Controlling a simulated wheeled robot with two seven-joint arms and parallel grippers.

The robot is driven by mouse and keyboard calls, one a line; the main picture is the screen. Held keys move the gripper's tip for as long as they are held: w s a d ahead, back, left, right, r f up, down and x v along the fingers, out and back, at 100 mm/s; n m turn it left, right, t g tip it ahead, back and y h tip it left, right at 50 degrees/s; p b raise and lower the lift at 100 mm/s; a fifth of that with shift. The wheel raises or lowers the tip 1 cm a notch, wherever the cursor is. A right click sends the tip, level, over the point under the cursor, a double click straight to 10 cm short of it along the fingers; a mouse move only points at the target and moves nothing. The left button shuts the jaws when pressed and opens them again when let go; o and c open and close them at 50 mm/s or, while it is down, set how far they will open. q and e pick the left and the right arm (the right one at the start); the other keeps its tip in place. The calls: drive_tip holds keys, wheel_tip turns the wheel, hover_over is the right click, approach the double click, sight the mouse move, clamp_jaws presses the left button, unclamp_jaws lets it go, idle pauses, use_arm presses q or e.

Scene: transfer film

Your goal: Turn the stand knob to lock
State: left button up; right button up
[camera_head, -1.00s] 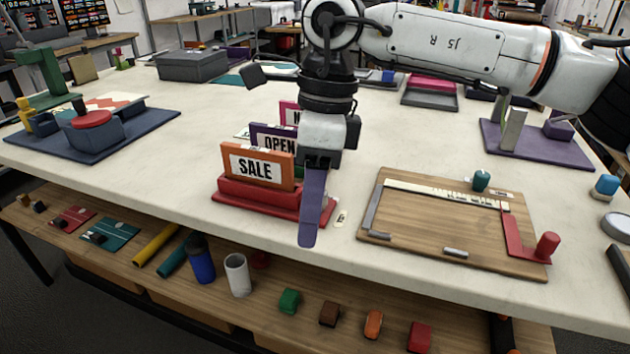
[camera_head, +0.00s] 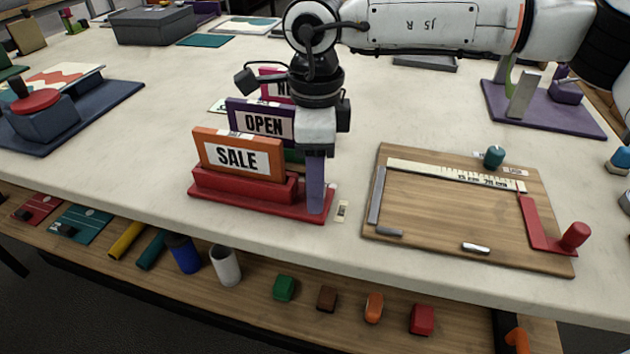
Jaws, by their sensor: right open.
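The sign stand has a red base (camera_head: 262,208) at the middle of the table. It holds an orange SALE sign (camera_head: 238,156), a purple OPEN sign (camera_head: 262,122) and a pink sign (camera_head: 273,88) behind them. My right gripper (camera_head: 316,205) points down at the right end of the base, its purple-grey finger overlapping it in the picture. It is open; only one finger shows clearly, and contact cannot be told. No knob shows clearly on the stand; the gripper covers part of its right end. A small pale label plate (camera_head: 341,211) lies beside that end. My left gripper is out of view.
A wooden board (camera_head: 440,222) with a ruler strip, a teal knob (camera_head: 494,156) and a red arm (camera_head: 545,228) lies to the right. A blue-grey fixture (camera_head: 45,122) stands at left. Bare table surrounds the stand's front. A lower shelf (camera_head: 255,300) holds several small items.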

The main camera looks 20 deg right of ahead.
drive_tip(key=shift+f, duration=0.35)
drive_tip(key=c, duration=1)
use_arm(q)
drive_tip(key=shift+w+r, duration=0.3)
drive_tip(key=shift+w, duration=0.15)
use_arm(e)
drive_tip(key=shift+c, duration=0.2)
